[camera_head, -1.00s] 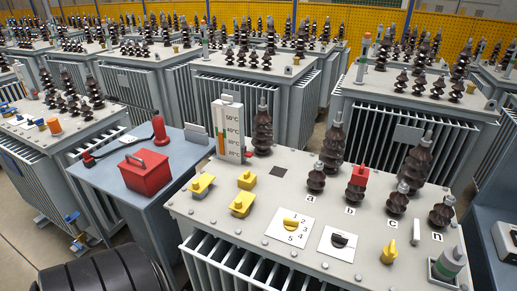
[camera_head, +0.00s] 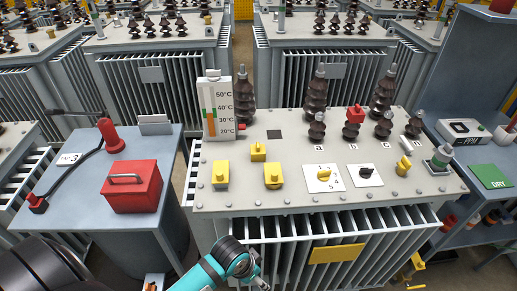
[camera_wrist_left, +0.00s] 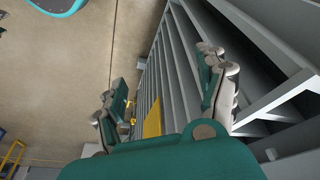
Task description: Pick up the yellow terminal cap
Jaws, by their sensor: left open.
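Several small yellow pieces sit on the grey transformer top in the head view: a left block (camera_head: 221,175), a rear block (camera_head: 258,152), a front block (camera_head: 273,177) and a slanted piece (camera_head: 403,166) near the right. I cannot tell which is the terminal cap. A red cap (camera_head: 355,114) sits on the bushing marked b. My teal left arm shows at the bottom of the head view, below the top's front edge. In the left wrist view my left gripper (camera_wrist_left: 167,95) is open and empty, over the transformer's side fins. My right gripper is not in view.
The transformer top (camera_head: 300,197) also bears tall brown bushings (camera_head: 316,92), a thermometer block (camera_head: 217,108) and a dial (camera_head: 324,176). A side table (camera_head: 85,200) at left holds a red box (camera_head: 133,186). A yellow plate (camera_head: 336,253) is on the front fins.

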